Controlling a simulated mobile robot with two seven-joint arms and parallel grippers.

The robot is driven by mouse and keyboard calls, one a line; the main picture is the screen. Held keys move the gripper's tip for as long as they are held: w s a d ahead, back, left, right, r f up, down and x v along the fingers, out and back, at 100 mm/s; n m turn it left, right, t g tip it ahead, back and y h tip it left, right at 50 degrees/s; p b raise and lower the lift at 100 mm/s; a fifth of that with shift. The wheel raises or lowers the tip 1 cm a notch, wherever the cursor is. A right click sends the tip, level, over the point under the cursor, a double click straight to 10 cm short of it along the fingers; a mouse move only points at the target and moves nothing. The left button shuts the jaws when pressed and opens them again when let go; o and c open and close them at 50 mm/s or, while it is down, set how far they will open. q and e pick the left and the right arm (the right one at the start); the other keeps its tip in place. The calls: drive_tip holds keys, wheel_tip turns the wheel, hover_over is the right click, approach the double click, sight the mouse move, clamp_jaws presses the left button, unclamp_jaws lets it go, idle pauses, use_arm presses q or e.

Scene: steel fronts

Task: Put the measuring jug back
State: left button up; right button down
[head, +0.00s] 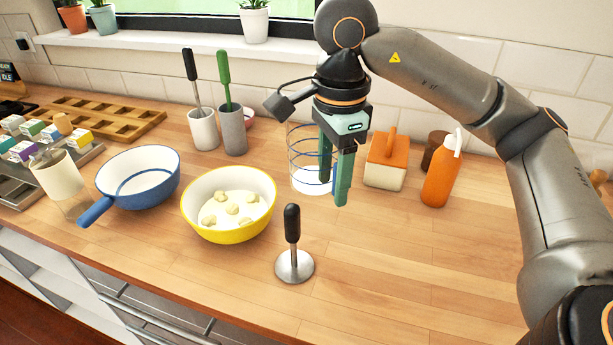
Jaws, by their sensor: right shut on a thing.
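The measuring jug (303,157) is clear with blue rings and has a white area at its bottom. It appears upright on the wooden counter, right of the yellow bowl. My right gripper (333,190) points down at the jug's right side and is shut on it there. The fingers cover the jug's right edge, so the exact grip and any handle are hidden. I cannot tell whether the jug's base touches the counter. My left gripper is not in view.
A yellow bowl (228,233) with pale lumps and a black-handled masher (294,262) stand in front. An orange-lidded box (384,175) and orange bottle (441,180) stand close right. A blue pan (140,178) is left. The front right counter is clear.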

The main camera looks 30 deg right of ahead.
drive_tip(key=w+d+f, duration=0.2)
drive_tip(key=w+f, duration=0.1)
drive_tip(key=w+d+f+b, duration=0.1)
drive_tip(key=w+d+f, duration=0.2)
drive_tip(key=w, duration=0.1)
drive_tip(key=w+d+f, duration=0.2)
drive_tip(key=w+f, duration=0.1)
drive_tip(key=w, duration=0.1)
drive_tip(key=shift+w+d+f, duration=0.1)
drive_tip(key=shift+d+f, duration=0.1)
drive_tip(key=shift+d, duration=0.2)
drive_tip(key=shift+w+d+f, duration=0.1)
drive_tip(key=shift+w+f, duration=0.1)
drive_tip(key=shift+f, duration=1.55)
drive_tip(key=shift+f, duration=0.2)
drive_tip(key=shift+c, duration=1.2)
unclamp_jaws()
